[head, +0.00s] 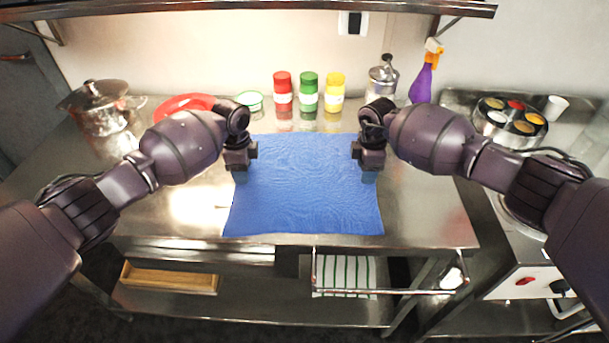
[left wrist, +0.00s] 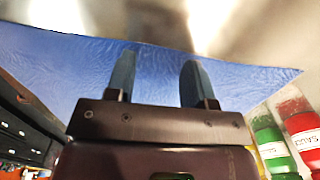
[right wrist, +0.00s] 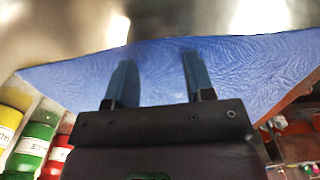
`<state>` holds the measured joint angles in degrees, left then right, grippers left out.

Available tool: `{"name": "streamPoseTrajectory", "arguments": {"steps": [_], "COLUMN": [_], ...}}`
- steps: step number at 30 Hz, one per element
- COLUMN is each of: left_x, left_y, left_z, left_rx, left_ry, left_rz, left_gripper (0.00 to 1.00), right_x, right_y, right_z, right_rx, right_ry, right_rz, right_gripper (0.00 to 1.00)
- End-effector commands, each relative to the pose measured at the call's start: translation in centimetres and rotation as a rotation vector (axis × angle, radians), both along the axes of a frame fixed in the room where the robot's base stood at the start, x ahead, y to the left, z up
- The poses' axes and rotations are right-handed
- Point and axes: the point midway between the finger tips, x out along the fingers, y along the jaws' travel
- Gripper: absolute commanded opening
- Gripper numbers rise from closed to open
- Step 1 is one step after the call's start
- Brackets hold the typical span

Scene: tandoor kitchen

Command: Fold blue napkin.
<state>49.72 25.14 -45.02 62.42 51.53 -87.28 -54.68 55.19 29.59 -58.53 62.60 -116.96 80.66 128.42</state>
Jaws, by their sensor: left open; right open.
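The blue napkin (head: 305,190) lies spread flat on the steel table, with its near edge close to the table's front edge. My left gripper (head: 240,175) points down at the napkin's left edge. In the left wrist view its two fingers (left wrist: 157,80) are apart with nothing between them but napkin surface beyond. My right gripper (head: 369,175) points down at the napkin's right edge. In the right wrist view its fingers (right wrist: 155,78) are also apart, with napkin (right wrist: 235,75) behind them. Whether the fingertips touch the cloth is hard to tell.
Red (head: 283,92), green (head: 308,92) and yellow (head: 335,92) bottles stand behind the napkin. A red plate (head: 184,105) and a pot (head: 103,108) are at the back left. A purple spray bottle (head: 422,80) and a spice tray (head: 510,122) are at the back right. A striped towel (head: 345,274) hangs below.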

Motion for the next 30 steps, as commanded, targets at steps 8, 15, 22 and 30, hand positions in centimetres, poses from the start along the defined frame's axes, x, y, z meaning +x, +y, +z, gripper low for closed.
{"name": "streamPoseTrajectory", "arguments": {"steps": [8, 15, 22, 30], "left_x": [-0.01, -0.03, -0.04, -0.05], "left_y": [0.0, 0.0, 0.02, 0.04], "left_z": [-0.11, -0.43, -0.43, -0.45], "left_rx": [0.001, 0.001, 0.001, 0.001], "left_ry": [0.0, 0.001, 0.002, 0.002], "left_rz": [0.0, 0.0, 0.0, 0.0], "left_gripper": [0.49, 0.45, 0.27, 0.07], "right_x": [0.0, -0.01, -0.02, -0.03], "right_y": [-0.02, -0.03, -0.04, -0.05], "right_z": [-0.09, -0.4, -0.4, -0.42], "right_rx": [0.0, 0.0, 0.0, -0.001], "right_ry": [0.0, 0.001, 0.002, 0.002], "right_rz": [0.0, 0.0, 0.0, 0.0], "right_gripper": [0.49, 0.45, 0.28, 0.07]}}
